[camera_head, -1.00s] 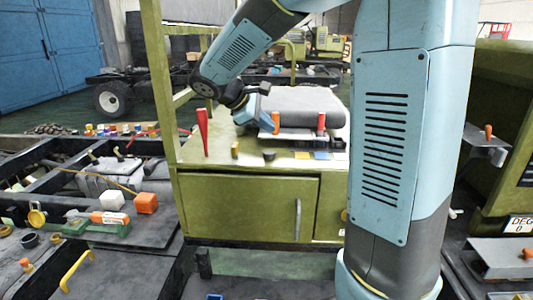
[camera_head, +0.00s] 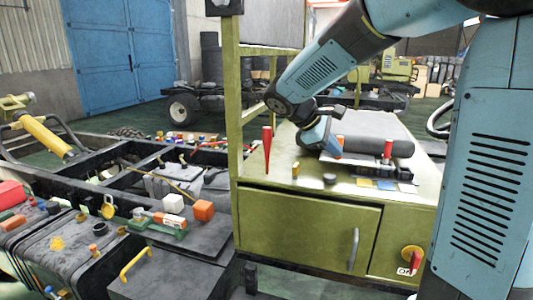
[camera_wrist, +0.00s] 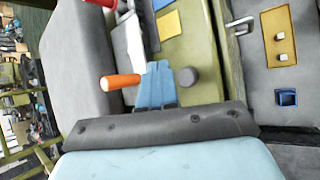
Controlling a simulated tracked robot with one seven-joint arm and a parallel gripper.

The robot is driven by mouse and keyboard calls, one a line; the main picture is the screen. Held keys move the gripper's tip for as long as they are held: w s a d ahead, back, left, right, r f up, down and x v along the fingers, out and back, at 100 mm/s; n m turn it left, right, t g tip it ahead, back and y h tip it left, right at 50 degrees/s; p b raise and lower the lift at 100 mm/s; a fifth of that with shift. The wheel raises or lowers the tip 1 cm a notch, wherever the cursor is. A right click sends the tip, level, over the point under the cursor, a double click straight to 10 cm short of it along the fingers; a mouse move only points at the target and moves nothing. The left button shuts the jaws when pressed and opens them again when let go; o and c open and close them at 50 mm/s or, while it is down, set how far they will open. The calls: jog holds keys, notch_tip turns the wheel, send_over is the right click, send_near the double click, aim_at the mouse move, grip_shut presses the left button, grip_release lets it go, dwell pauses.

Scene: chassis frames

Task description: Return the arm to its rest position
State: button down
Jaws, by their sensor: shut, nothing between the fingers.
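My arm reaches from the upper right over the olive-green cabinet (camera_head: 312,215). My gripper (camera_head: 328,146) hangs low over the cabinet top, and its blue fingers also show in the wrist view (camera_wrist: 157,70). They are together with nothing between them. An orange cylindrical handle (camera_head: 339,142) stands right beside the fingers; in the wrist view (camera_wrist: 120,82) its end overlaps their edge. I cannot tell whether they touch. A red handle (camera_head: 388,150) stands further right, near a grey roll-shaped cover (camera_head: 365,146).
A red cone-like tool (camera_head: 267,150) stands at the cabinet's left edge, close to an olive post (camera_head: 234,110). A small yellow block (camera_head: 295,169) and dark knob (camera_head: 330,179) are on top. A black chassis frame (camera_head: 110,160) with loose parts lies left.

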jog(key=s+m+t+y, duration=0.3)
jog(key=s+m+y, duration=0.5)
jog(key=s, duration=1.5)
jog(key=shift+f+m+t+y, duration=0.15)
jog(key=shift+m+t+y, duration=0.15)
jog(key=shift+m, duration=1.2)
